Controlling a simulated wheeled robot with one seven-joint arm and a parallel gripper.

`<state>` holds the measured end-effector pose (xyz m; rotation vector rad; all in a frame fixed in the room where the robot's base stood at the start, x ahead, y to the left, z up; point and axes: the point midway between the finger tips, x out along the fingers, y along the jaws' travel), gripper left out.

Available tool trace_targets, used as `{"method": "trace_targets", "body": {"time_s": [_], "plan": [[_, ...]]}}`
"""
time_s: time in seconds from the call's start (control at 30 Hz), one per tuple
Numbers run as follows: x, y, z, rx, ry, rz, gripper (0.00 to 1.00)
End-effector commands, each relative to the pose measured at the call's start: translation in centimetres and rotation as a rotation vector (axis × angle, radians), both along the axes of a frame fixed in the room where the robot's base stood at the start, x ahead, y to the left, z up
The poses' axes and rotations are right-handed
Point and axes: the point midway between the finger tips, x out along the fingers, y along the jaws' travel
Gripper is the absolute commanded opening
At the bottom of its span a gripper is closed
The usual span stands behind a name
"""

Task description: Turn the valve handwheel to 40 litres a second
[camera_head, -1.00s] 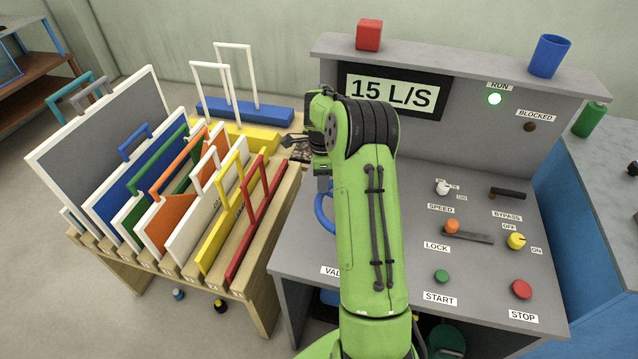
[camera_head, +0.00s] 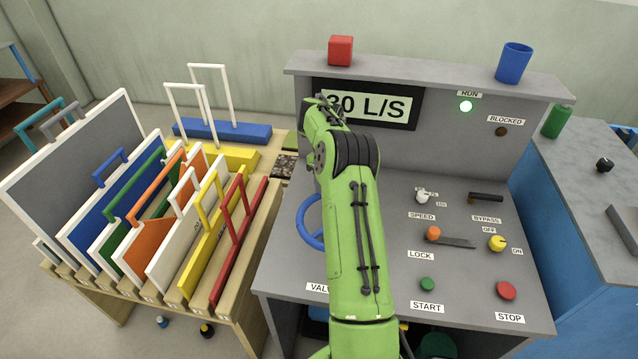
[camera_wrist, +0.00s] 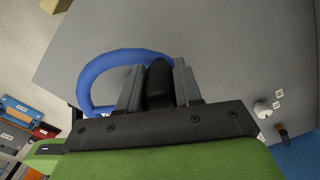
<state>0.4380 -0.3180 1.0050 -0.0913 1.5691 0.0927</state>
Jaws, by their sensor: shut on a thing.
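The blue valve handwheel (camera_head: 308,228) lies on the grey console's left side in the head view, mostly hidden behind my green arm. In the wrist view its blue rim (camera_wrist: 88,80) curves to the left of and behind my gripper (camera_wrist: 158,78). The two grey fingers are shut on the handwheel's dark grip (camera_wrist: 158,88). The head view hides my fingers behind the arm. The flow display (camera_head: 390,108) appears to read 30 L/S; its first digit is partly covered by my arm.
SPEED, BYPASS and LOCK controls and the START (camera_head: 427,284) and STOP (camera_head: 506,290) buttons sit right of my arm. A wooden rack (camera_head: 232,312) of coloured panels stands close on the left.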

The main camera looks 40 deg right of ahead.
Motion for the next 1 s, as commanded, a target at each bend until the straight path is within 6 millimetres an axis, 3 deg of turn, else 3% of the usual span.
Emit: {"method": "trace_targets", "body": {"time_s": [0.77, 0.8, 0.93, 1.0], "plan": [[-0.38, -0.89, 0.2, -0.004, -0.004, -0.094, 0.0], [-0.38, -0.89, 0.21, -0.004, -0.004, -0.094, 0.4], [-0.4, -0.87, 0.15, -0.003, -0.003, -0.094, 0.59], [-0.41, -0.86, 0.12, -0.002, -0.002, -0.094, 0.59]]}}
